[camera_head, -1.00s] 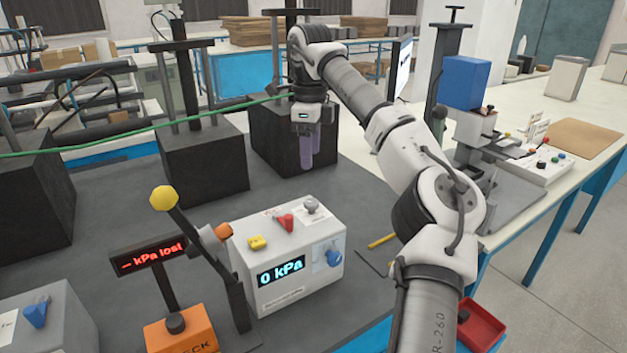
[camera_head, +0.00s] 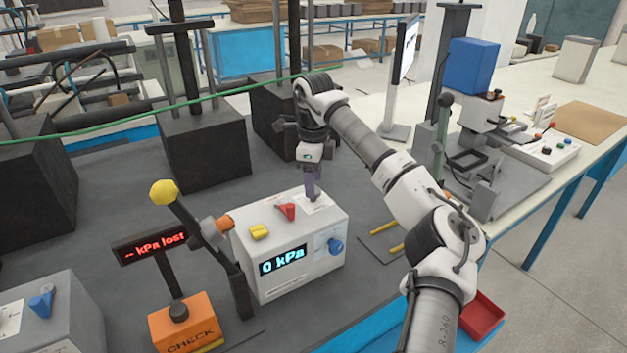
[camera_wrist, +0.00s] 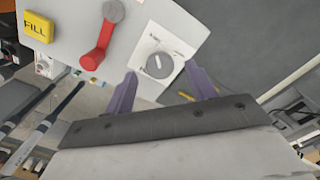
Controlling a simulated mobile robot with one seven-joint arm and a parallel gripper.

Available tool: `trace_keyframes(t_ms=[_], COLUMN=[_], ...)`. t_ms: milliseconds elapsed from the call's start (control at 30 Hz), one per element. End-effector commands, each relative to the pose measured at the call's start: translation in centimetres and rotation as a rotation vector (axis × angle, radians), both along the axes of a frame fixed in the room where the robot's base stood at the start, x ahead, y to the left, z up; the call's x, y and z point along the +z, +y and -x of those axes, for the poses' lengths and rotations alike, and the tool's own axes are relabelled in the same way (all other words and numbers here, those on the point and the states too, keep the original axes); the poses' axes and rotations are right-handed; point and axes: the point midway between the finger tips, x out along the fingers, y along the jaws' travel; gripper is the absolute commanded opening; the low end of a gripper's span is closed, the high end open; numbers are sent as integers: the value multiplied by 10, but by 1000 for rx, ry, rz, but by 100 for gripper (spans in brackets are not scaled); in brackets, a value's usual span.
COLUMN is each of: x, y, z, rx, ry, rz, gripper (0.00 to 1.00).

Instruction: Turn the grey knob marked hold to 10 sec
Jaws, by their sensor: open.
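The grey knob (camera_wrist: 159,65) sits on a white dial plate (camera_wrist: 182,48) on top of the grey tester box (camera_head: 305,262). In the wrist view it shows a light pointer line; the lettering around it is too small to read. My gripper (camera_head: 313,197) is above the box's top at the knob. Its two purple fingers (camera_wrist: 162,88) are open, one on each side of the knob in the wrist view, and not closed on it. In the head view the fingers mostly hide the knob, so I cannot tell the height gap.
On the box top are a red lever (camera_wrist: 97,57) and a yellow FILL button (camera_wrist: 38,26), left of the knob. The front has a display reading 0 kPa and a blue knob (camera_head: 335,245). A yellow-knobbed lever (camera_head: 164,192) stands left.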

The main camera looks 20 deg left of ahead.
Motion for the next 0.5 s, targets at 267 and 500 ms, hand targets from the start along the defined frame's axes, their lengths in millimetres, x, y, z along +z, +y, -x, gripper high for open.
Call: trace_keyframes(t_ms=[267,500], x=[-20,-20], y=[0,0], z=[0,0], rx=[0,0], ry=[0,-1], rz=[1,1], gripper=[56,56])
